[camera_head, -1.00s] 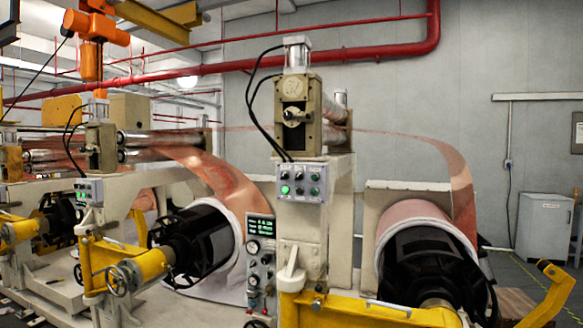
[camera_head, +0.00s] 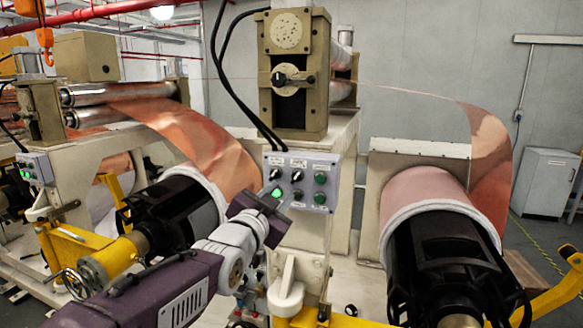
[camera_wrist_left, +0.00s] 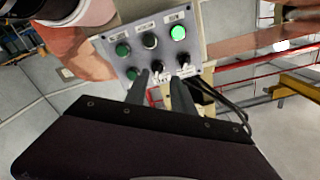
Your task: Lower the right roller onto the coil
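The right coil (camera_head: 425,190) is a copper roll on a black core, with a foil strip (camera_head: 490,140) curving onto it from above. Silver rollers (camera_head: 345,58) show partly behind the beige roller stand; I cannot tell which one the task names. The grey control panel (camera_head: 331,165) on the stand has knobs and green buttons, one lit (camera_head: 277,191). My left gripper (camera_head: 284,205) is at the panel's lower left. In the left wrist view its two fingers (camera_wrist_left: 159,78) are apart, pointing at a black knob (camera_wrist_left: 157,67) between their tips. Contact is unclear. My right gripper is out of view.
Black cables (camera_head: 222,80) hang down to the panel. A white lever (camera_head: 286,290) and yellow arms (camera_head: 545,305) stand low in front. A second copper coil and rollers (camera_head: 120,95) are at left. A grey cabinet (camera_head: 545,180) stands at the back right.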

